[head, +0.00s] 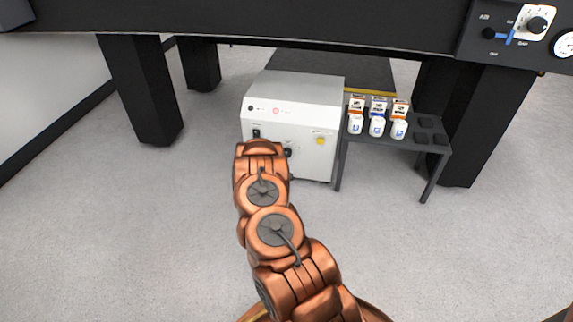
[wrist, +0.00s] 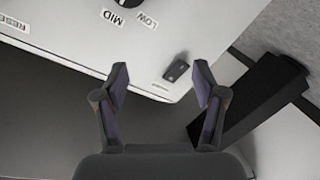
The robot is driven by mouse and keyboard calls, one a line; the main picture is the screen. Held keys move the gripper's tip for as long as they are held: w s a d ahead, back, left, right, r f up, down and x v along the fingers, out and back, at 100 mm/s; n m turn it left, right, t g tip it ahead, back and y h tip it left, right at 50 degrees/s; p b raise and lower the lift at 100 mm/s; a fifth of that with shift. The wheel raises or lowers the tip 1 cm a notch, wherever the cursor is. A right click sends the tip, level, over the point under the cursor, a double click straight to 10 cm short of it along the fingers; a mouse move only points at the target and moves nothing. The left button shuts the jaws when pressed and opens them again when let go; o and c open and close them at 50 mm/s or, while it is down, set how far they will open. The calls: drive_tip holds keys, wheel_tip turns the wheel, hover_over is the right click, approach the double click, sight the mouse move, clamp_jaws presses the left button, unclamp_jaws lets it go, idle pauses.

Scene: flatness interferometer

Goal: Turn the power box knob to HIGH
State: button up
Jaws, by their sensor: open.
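The white power box (head: 297,92) stands on the floor under the dark table in the head view. A dark round knob (head: 288,152) shows on its front, partly covered by my arm. In the wrist view the box's front face (wrist: 75,28) is close, with MID and LOW labels upside down and a sliver of the dark knob (wrist: 133,2) at the top edge. HIGH is not readable. My gripper (wrist: 160,78) is open and empty, with a small black switch (wrist: 175,70) between its fingertips in the picture. In the head view my arm hides the gripper.
A small dark stand (head: 420,150) with several white bottles (head: 377,128) and small boxes is right of the power box. Thick black table legs (head: 145,90) stand at both sides. A RESET label (wrist: 12,23) is at the wrist view's left. The floor in front is clear.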

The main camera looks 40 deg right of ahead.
sight(286, 155)
drive_tip(key=s+d+f+h+b, duration=0.2)
drive_tip(key=s+d+f, duration=0.2)
drive_tip(key=s+f, duration=0.1)
drive_tip(key=shift+n, duration=0.3)
drive_tip(key=shift+r+b+x, duration=0.1)
drive_tip(key=shift+b+x, duration=0.85)
drive_tip(key=shift+x, duration=1.1)
drive_tip(key=shift+r+b+x, duration=0.15)
drive_tip(key=shift+b+x, duration=0.8)
drive_tip(key=shift+x, duration=1.15)
drive_tip(key=shift+a, duration=0.1)
drive_tip(key=c, duration=1.1)
